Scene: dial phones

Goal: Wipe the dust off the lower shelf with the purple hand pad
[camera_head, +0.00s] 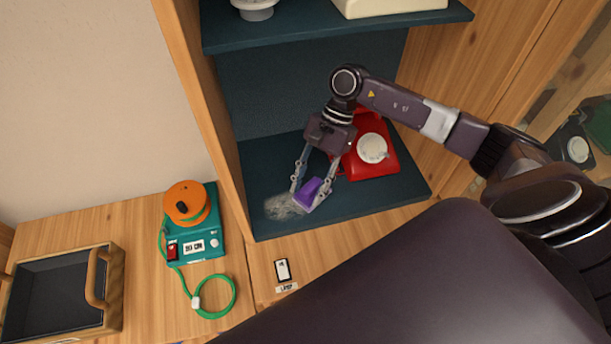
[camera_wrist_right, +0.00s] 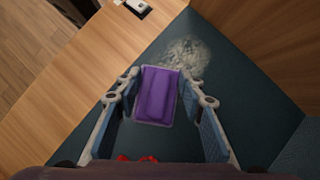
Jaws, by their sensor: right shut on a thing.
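The purple hand pad (camera_head: 308,191) is held between the fingertips of my right gripper (camera_head: 312,190), low over the lower shelf (camera_head: 385,203). In the right wrist view the pad (camera_wrist_right: 157,96) sits between the two fingers (camera_wrist_right: 156,98). A pale grey dust patch (camera_head: 283,206) lies on the shelf just left of the pad. The dust patch (camera_wrist_right: 187,57) also shows beyond the pad in the wrist view. I cannot tell whether the pad touches the shelf. My left gripper does not show.
A red dial phone (camera_head: 371,150) stands on the lower shelf, right of and behind my right gripper. The upper shelf (camera_head: 340,30) hangs above. A wooden side panel (camera_head: 205,110) bounds the shelf on the left. A teal device with an orange reel (camera_head: 187,203) and a wooden tray (camera_head: 118,290) stand outside.

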